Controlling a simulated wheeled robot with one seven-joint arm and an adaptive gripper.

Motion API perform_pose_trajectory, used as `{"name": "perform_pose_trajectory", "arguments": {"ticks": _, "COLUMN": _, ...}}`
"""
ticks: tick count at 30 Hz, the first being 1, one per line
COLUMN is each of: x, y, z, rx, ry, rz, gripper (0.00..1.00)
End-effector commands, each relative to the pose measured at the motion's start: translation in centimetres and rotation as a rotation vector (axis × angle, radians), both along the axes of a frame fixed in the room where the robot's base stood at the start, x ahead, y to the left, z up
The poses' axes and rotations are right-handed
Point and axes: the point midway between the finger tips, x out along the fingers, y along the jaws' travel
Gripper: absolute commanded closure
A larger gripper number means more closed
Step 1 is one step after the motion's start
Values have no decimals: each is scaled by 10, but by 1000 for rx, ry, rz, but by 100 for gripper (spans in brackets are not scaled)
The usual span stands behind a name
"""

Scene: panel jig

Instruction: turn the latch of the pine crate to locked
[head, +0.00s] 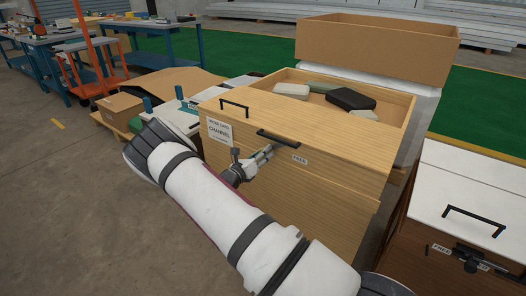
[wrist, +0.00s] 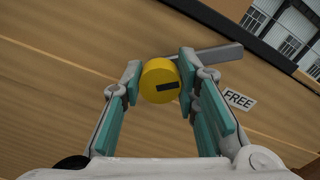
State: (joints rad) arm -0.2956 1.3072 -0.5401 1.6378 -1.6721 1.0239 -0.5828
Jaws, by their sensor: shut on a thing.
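The pine crate (head: 330,165) stands mid-view in the head view, pale wood, with a closed lid section in front of an open compartment. On its front face is the latch, a yellow round knob (wrist: 158,88) with a black mark, in the wrist view. A dark grey bar (wrist: 212,55) extends from behind the knob to the right, tilted slightly upward there.
Several dark and pale objects (head: 350,99) lie in the open compartment. A black handle (head: 234,106) rises from the lid. A brown crate with a white lid (head: 470,200) stands close at right. A cardboard box (head: 375,48) is behind. Floor at left is open.

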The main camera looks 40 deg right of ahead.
Motion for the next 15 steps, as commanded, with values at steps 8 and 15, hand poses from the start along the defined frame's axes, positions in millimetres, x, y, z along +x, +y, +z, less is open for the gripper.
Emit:
{"name": "perform_pose_trajectory", "arguments": {"ticks": 8, "x": 0, "y": 1, "z": -1, "rx": -88, "ry": 250, "rz": 2, "gripper": 100}}
{"name": "perform_pose_trajectory", "arguments": {"ticks": 15, "x": 1, "y": 2, "z": -2, "rx": -164, "ry": 462, "rz": 2, "gripper": 100}}
